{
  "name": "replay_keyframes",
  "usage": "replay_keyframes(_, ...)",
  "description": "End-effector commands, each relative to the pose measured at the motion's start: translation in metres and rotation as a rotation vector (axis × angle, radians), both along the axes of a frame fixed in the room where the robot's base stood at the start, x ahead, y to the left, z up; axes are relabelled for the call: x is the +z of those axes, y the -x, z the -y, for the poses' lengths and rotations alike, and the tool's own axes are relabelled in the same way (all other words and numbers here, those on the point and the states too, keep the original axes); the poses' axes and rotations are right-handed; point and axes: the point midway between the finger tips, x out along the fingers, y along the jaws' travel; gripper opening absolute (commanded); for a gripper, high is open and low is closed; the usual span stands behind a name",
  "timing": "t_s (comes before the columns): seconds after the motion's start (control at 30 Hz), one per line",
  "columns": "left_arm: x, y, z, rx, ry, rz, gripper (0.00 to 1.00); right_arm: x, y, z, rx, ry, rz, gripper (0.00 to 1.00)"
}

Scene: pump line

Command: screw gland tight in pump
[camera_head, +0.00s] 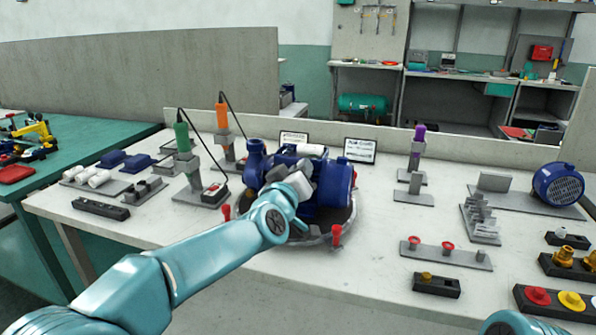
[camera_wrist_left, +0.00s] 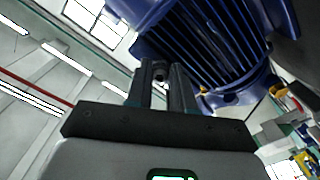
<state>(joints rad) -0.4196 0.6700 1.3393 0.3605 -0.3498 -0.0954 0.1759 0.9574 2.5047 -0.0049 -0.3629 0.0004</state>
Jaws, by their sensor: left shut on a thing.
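The blue pump (camera_head: 330,185) stands on a round dark base (camera_head: 345,222) in the middle of the bench, and its ribbed blue housing (camera_wrist_left: 215,45) fills the upper right of the left wrist view. My left gripper (camera_head: 300,184) reaches in at the front of the pump, and its fingertips are hidden in the head view. In the left wrist view my left gripper (camera_wrist_left: 160,84) is shut on a small dark round part, the gland (camera_wrist_left: 160,70), close to the housing. I cannot tell how far the gland sits in the pump. My right gripper is out of view.
Red-handled clamps (camera_head: 336,236) stand at the base's rim. An orange tool (camera_head: 222,117) and a green tool (camera_head: 182,136) stand left behind the pump. A purple-handled tool (camera_head: 419,133) and a blue motor (camera_head: 558,186) are right.

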Motion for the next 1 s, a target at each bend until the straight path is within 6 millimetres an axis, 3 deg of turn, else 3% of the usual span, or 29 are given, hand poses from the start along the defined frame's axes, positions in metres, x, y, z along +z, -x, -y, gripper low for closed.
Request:
replay_keyframes(0.37,0.001,0.0,0.0,0.001,-0.004,0.002,0.0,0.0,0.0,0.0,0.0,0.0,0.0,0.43)
replay_keyframes(0.6,0.005,-0.001,-0.001,0.001,-0.214,0.07,0.0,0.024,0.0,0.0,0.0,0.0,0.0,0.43)
replay_keyframes(0.63,0.002,-0.001,-0.002,0.002,-0.215,0.072,0.25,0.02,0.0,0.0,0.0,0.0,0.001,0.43)
replay_keyframes(0.7,0.001,-0.001,-0.002,0.002,-0.211,0.071,0.42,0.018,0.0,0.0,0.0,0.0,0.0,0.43)
replay_keyframes(1.0,-0.002,-0.001,-0.001,0.001,-0.182,0.062,0.42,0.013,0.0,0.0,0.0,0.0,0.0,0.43)
